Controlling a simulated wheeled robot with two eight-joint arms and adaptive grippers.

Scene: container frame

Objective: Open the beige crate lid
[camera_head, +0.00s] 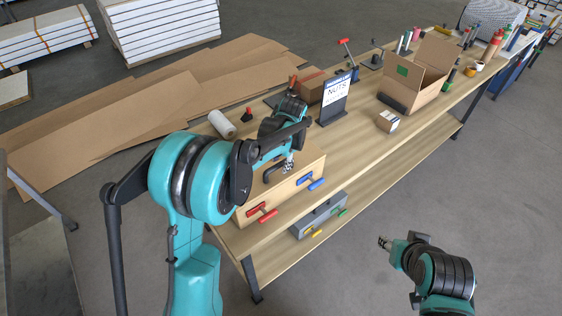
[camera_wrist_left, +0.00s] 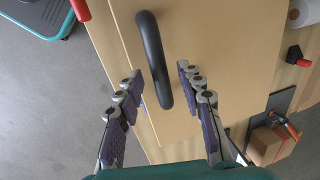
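The beige crate (camera_head: 248,207) sits on the near end of the workbench, with red and blue handles on its front side. Its flat beige lid (camera_wrist_left: 225,60) looks closed and carries a black arched handle (camera_wrist_left: 153,50). My left gripper (camera_head: 287,166) is over the lid. In the left wrist view the left gripper (camera_wrist_left: 159,72) is open, with a finger on each side of the black handle and visible gaps between. My right gripper (camera_head: 383,242) is off to the right of the bench, over the floor; its finger opening is too small to judge.
A grey crate (camera_head: 322,215) with yellow and green handles sits lower, below the beige one. A paper roll (camera_head: 222,124), a NUTS sign (camera_head: 337,97), a small box (camera_head: 387,121) and an open cardboard box (camera_head: 430,75) stand farther along the bench. Floor at right is clear.

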